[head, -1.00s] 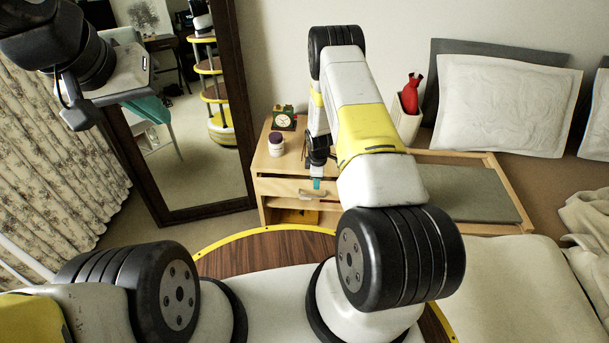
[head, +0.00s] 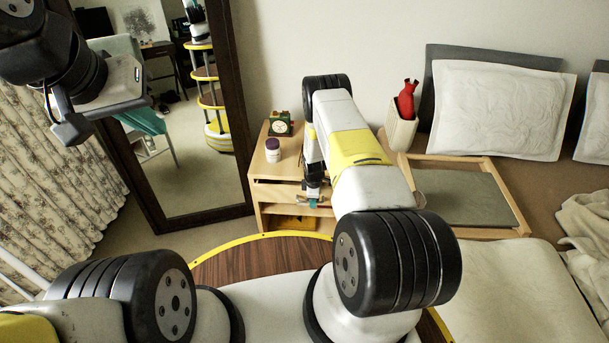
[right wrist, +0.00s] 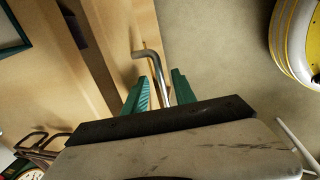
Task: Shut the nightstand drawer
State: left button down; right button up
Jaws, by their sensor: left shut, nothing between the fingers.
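The light wood nightstand (head: 262,172) stands left of the bed. Its drawer front (head: 290,192) faces me, below the top. The right wrist view shows a dark gap between the top and the drawer front (right wrist: 112,45), so the drawer looks slightly open. A bent metal handle (right wrist: 153,62) sticks out from the front. My right gripper (right wrist: 160,88) is at the handle, its teal fingers apart on either side of it; it also shows in the head view (head: 313,203). My left gripper (head: 115,88) is shut and empty at upper left, far from the nightstand; its fingertips are unclear.
A clock (head: 280,124) and a purple jar (head: 272,150) stand on the nightstand top. A tall mirror (head: 240,120) leans at its left. A white vase (head: 398,128) with a red object is behind my right arm. A wooden tray (head: 505,193) lies on the bed.

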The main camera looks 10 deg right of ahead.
grip_shut()
dwell(1.3)
